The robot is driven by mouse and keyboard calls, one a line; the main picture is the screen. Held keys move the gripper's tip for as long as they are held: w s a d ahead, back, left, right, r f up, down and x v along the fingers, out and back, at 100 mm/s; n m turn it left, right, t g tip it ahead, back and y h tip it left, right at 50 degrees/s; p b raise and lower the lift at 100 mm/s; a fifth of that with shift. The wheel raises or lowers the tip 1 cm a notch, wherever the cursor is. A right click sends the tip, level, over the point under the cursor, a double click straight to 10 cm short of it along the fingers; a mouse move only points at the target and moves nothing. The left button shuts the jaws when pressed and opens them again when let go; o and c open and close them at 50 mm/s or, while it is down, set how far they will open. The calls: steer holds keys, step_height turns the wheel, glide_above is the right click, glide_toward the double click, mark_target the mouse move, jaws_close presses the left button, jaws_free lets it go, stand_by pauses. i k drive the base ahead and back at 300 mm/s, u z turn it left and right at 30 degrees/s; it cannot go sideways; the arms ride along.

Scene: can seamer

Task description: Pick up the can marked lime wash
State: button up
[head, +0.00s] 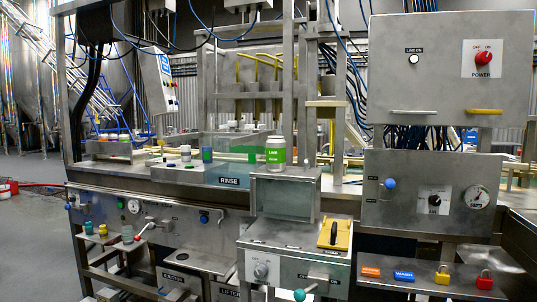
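A can with a white upper part and a green label (275,157) stands upright on top of the steel box (284,173) right of the middle in the head view. Its label has small white lettering, of which the first word looks like "LIME"; the rest is too small to read. My gripper is not in the head view, and nothing is seen touching the can.
Behind the can are upright steel posts and hanging tubes. A control box with a red power knob (484,58) stands to the right. Small bottles (186,153) and a rinse tray (229,181) lie to the left.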

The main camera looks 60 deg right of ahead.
mark_target(275, 145)
steer(key=z, duration=0.55)
steer(key=i, duration=0.6)
steer(key=z, duration=0.75)
